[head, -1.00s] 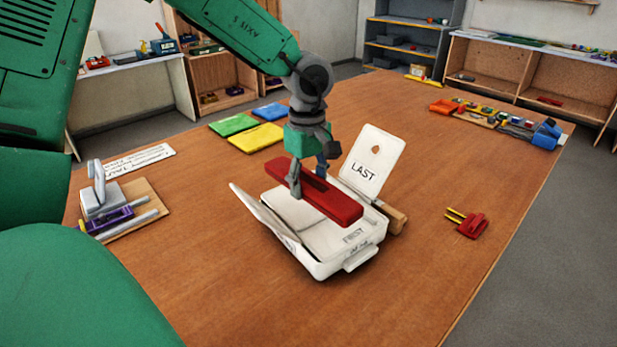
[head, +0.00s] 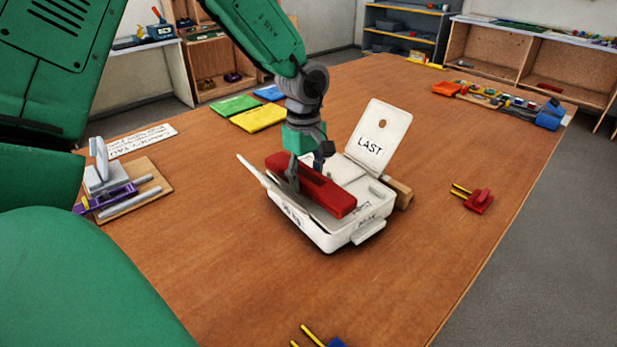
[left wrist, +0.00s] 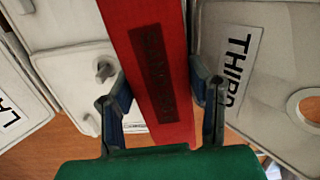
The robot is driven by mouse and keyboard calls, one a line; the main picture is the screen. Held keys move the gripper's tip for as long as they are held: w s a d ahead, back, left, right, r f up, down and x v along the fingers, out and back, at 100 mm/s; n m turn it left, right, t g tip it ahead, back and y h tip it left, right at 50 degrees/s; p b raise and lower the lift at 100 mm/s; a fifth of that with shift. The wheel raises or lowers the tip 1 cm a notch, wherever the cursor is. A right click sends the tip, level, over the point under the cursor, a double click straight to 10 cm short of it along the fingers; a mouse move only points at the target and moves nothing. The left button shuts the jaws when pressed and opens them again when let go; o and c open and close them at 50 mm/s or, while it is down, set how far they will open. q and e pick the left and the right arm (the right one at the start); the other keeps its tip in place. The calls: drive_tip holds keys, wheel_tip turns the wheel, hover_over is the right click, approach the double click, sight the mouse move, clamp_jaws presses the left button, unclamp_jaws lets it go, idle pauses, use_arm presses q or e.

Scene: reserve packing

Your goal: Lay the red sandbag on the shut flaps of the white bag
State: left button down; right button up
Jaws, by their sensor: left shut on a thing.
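The red sandbag (head: 335,195) is a long bar held level between the fingers of my left gripper (head: 305,178). In the left wrist view both fingers (left wrist: 165,98) flank the red sandbag (left wrist: 160,60). It is over the open middle of the white bag (head: 335,238), low between its flaps; contact cannot be told. The flap marked LAST (head: 376,135) stands up at the back right. The left flap (head: 262,180) is tilted up and outward; the left wrist view shows a flap marked THIRD (left wrist: 265,90). The sandbag hides part of the inner flaps. My right gripper is not in view.
A wooden block (head: 403,193) is at the bag's right side. A board with grey and purple parts (head: 130,195) lies at left, coloured mats (head: 258,117) behind. A red tool (head: 480,201) lies right. The table front is mostly clear.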

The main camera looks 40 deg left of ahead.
use_arm(q)
drive_tip(key=shift+a+f, duration=0.35)
drive_tip(key=shift+f, duration=0.15)
drive_tip(key=shift+d, duration=0.35)
drive_tip(key=shift+f+b, duration=0.2)
drive_tip(key=shift+b, duration=0.1)
drive_tip(key=shift+a+f, duration=0.2)
drive_tip(key=shift+a, duration=0.05)
drive_tip(key=c, duration=0.7)
unclamp_jaws()
drive_tip(key=shift+d, duration=0.1)
